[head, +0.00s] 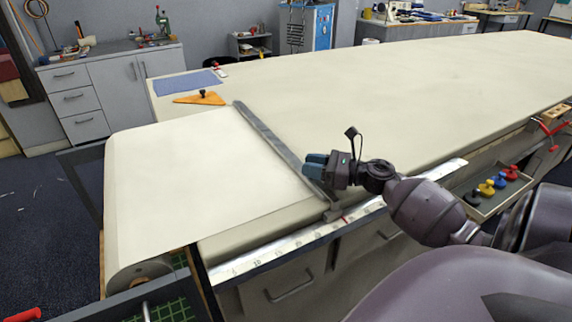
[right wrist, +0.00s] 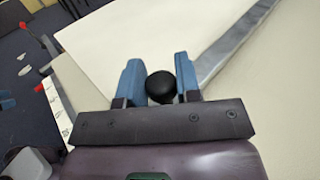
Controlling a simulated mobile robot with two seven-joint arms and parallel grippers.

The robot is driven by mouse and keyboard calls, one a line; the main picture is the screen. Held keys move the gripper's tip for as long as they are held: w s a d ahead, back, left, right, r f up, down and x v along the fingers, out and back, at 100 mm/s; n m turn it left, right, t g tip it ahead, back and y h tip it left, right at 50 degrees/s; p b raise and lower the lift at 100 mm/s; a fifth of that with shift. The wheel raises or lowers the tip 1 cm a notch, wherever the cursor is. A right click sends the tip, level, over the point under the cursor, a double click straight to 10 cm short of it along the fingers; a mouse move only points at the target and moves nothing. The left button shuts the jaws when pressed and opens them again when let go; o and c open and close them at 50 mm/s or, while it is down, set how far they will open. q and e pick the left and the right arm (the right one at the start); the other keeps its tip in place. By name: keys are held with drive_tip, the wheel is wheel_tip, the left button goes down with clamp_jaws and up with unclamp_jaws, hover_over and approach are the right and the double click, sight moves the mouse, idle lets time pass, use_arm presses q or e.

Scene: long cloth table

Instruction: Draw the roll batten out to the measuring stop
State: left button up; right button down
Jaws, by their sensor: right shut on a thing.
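The roll batten (head: 270,141) is a long grey bar lying across the table on the leading edge of the pale cloth (head: 170,170). It also shows in the right wrist view (right wrist: 232,45). My right gripper (head: 316,164) is at the batten's near part. In the right wrist view its blue fingers are shut on a round black knob (right wrist: 160,88), the batten's handle. A grey block (head: 333,213) sits at the batten's near end over the ruler (head: 270,247), beside a red mark. I cannot tell whether this block is the measuring stop. My left gripper is out of view.
The cloth roll (head: 140,274) hangs at the table's left end. An orange triangle (head: 201,98) and a blue mat (head: 187,83) lie at the far left. The tabletop (head: 420,90) right of the batten is clear. A tray (head: 485,195) with coloured knobs hangs at the front right.

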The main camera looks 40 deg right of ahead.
drive_tip(key=shift+s+d, duration=0.2)
drive_tip(key=shift+d, duration=0.4)
drive_tip(key=shift+s+d, duration=0.15)
drive_tip(key=shift+d, duration=0.4)
drive_tip(key=c, duration=0.9)
unclamp_jaws()
drive_tip(key=v, duration=1)
drive_tip(key=shift+s+d, duration=0.15)
drive_tip(key=shift+s, duration=0.25)
